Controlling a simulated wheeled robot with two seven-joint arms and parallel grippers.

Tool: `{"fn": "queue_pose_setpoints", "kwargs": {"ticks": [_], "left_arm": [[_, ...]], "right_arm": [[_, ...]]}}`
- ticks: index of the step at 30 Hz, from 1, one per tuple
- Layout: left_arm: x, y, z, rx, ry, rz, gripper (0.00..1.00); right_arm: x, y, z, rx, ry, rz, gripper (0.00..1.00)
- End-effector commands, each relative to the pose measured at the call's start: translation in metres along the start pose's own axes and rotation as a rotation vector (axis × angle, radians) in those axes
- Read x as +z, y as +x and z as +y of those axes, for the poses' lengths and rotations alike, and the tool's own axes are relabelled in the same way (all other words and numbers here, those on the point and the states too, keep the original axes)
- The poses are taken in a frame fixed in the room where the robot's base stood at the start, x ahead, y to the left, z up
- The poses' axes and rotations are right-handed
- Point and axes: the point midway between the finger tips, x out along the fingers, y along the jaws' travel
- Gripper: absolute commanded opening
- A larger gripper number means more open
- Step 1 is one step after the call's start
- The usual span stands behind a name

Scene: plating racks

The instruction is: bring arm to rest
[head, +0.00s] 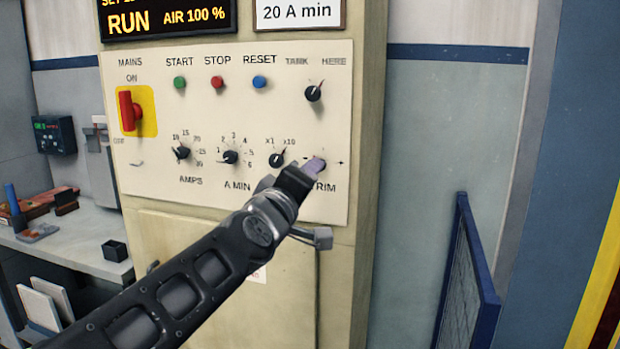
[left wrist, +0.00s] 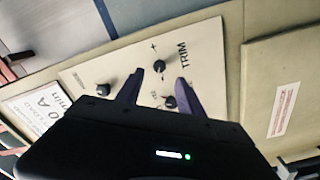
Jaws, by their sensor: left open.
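My left arm crosses the head view from the lower left. My left gripper (head: 316,166) is at the lower right of the cream control panel (head: 226,112), in front of the TRIM knob (head: 321,164) and partly hiding it and its label. In the left wrist view my left gripper (left wrist: 160,84) has its two dark purple fingers spread, with nothing held between them. There the TRIM knob (left wrist: 158,66) shows just past the fingertips, and the x1/x10 knob (left wrist: 170,101) shows between the fingers. I cannot tell whether a finger touches a knob. My right gripper is in neither view.
The panel also has a red MAINS switch (head: 130,111), START, STOP and RESET buttons, and several other knobs. A blue-framed mesh panel (head: 465,275) stands at the right. A grey bench (head: 70,240) with small items is at the left.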

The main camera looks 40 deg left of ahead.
Motion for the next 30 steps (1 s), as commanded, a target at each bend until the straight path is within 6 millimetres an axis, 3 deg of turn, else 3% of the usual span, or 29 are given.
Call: {"fn": "queue_pose_setpoints", "kwargs": {"ticks": [15, 19, 22, 25, 29, 30], "left_arm": [[0.0, 0.0, 0.0, 0.0, 0.004, 0.0, 0.45], [-0.004, 0.001, -0.004, 0.0, 0.103, 0.028, 0.45], [0.01, 0.013, -0.036, -0.044, 0.184, 0.008, 0.45], [0.043, 0.032, -0.078, -0.098, 0.248, -0.059, 0.45], [0.11, 0.052, -0.147, -0.174, 0.331, -0.201, 0.45], [0.134, 0.056, -0.17, -0.195, 0.355, -0.253, 0.45]], "right_arm": [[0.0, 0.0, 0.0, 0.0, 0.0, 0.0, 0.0], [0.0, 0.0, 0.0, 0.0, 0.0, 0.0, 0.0], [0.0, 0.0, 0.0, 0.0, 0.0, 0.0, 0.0], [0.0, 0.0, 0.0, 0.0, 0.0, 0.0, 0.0], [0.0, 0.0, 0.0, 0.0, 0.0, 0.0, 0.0], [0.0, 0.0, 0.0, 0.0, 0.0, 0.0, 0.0]]}}
